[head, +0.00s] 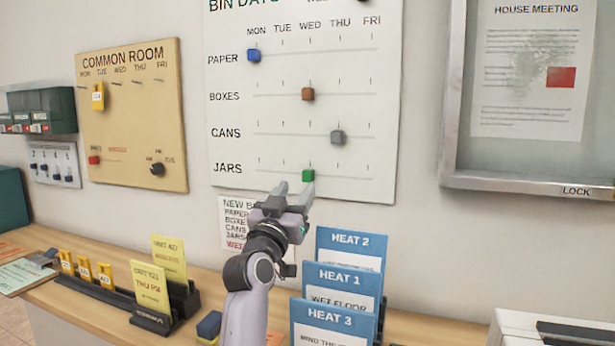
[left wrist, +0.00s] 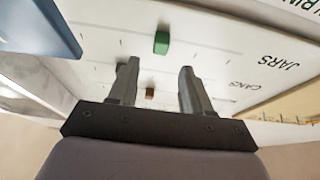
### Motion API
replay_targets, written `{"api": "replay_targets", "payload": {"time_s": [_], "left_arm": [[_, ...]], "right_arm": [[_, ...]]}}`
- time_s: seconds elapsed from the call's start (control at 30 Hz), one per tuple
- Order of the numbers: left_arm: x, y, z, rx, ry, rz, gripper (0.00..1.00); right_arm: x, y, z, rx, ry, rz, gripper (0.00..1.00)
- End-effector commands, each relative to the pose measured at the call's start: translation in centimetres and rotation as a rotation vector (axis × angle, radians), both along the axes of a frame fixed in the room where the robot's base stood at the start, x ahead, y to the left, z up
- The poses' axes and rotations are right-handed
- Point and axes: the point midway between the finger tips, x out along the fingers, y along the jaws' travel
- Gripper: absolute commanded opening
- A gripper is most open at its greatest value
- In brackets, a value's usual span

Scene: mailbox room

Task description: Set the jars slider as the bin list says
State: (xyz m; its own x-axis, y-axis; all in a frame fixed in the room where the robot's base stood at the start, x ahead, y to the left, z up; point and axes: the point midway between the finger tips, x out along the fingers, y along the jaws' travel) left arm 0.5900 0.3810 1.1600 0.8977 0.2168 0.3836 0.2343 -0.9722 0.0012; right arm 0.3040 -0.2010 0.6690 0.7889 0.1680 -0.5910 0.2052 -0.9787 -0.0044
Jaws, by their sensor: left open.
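The green jars slider (head: 308,175) sits on the bottom track of the white bin days board (head: 230,115), under the WED column. My left gripper (head: 294,188) is open, its fingers pointing up at the board just below and left of the slider. In the left wrist view the green slider (left wrist: 161,43) shows beyond the open fingers (left wrist: 158,70), roughly between their lines, with nothing held. The bin list (head: 233,225) is on the wall under the board; my left arm hides its right part, so its day entries cannot be read. My right gripper is not in view.
The blue paper slider (head: 253,55) is at MON, the brown boxes slider (head: 308,94) at WED, the grey cans slider (head: 338,137) near THU. Blue cards (head: 340,278) stand on the counter right of my arm; yellow cards (head: 150,287) stand left.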

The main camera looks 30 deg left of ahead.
Motion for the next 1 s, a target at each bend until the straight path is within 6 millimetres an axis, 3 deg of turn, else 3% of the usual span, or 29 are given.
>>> {"api": "replay_targets", "payload": {"time_s": [0.4, 0.83, 0.87, 1.0], "left_arm": [[4.4, 1.1, 2.0, 0.000, 0.000, 0.001, 0.49], [5.1, 1.2, 2.2, 0.001, 0.001, 0.000, 0.49], [5.1, 1.2, 2.2, 0.001, 0.001, 0.000, 0.46], [5.1, 1.2, 2.2, 0.001, 0.001, 0.000, 0.00]], "right_arm": [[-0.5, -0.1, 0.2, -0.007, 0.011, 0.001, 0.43], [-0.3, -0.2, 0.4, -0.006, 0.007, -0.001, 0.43], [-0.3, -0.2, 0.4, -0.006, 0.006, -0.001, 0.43], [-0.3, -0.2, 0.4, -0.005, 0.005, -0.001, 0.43]]}}
